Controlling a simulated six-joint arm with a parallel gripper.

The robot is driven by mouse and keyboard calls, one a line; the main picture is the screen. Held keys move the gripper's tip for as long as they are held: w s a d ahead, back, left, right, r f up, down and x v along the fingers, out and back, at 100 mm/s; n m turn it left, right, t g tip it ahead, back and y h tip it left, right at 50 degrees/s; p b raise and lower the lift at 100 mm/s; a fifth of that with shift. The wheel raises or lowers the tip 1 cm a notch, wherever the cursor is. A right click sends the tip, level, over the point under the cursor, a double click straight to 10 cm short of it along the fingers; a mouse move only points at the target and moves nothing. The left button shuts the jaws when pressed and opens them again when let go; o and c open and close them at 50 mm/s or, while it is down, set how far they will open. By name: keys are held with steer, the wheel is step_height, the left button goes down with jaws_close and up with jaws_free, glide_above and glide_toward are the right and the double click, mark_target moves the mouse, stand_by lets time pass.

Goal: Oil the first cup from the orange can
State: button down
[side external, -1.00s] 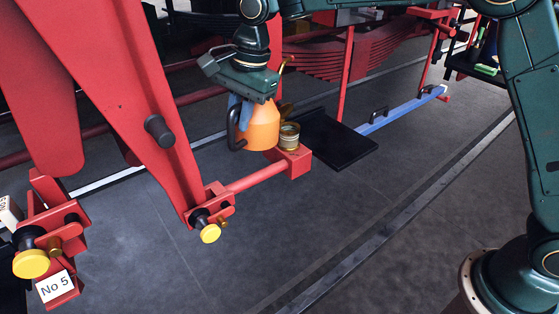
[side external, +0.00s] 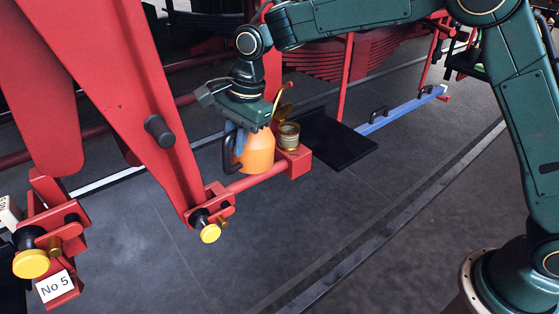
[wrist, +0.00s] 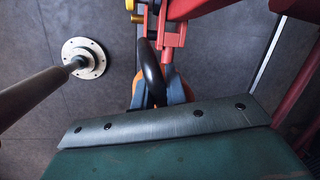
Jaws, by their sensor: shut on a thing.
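The orange can (side external: 257,153) has a dark handle and a thin brass spout that rises to the right. My gripper (side external: 239,137) is shut on the can and holds it up beside the red bracket. The can looks tilted a little. A brass cup (side external: 288,136) with an open top stands on the red block at the right end of the bar, just right of the can. The spout tip is above the cup; I cannot tell whether oil flows. In the wrist view the dark handle (wrist: 152,72) shows between the blue fingers, and the can is mostly hidden.
A red bar (side external: 250,180) runs below the can to a yellow-capped fitting (side external: 210,232). A black plate (side external: 340,143) lies right of the cup, with a blue bar (side external: 400,111) beyond. A "No 5" tag (side external: 55,286) hangs at lower left. The floor in front is clear.

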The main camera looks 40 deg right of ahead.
steer(key=shift+a+f+y, duration=0.1)
steer(key=shift+f+y, duration=0.15)
steer(key=shift+y, duration=0.15)
steer(key=shift+f, duration=0.15)
steer(key=shift+a+f+g+y, duration=0.1)
steer(key=shift+f+g+y, duration=0.3)
steer(key=shift+y, duration=0.3)
steer(key=shift+g+y, duration=0.3)
steer(key=shift+y, duration=0.2)
stand_by(0.3)
steer(key=shift+d+r+y, duration=0.3)
steer(key=shift+r+y, duration=0.1)
steer(key=shift+r, duration=0.05)
stand_by(5.4)
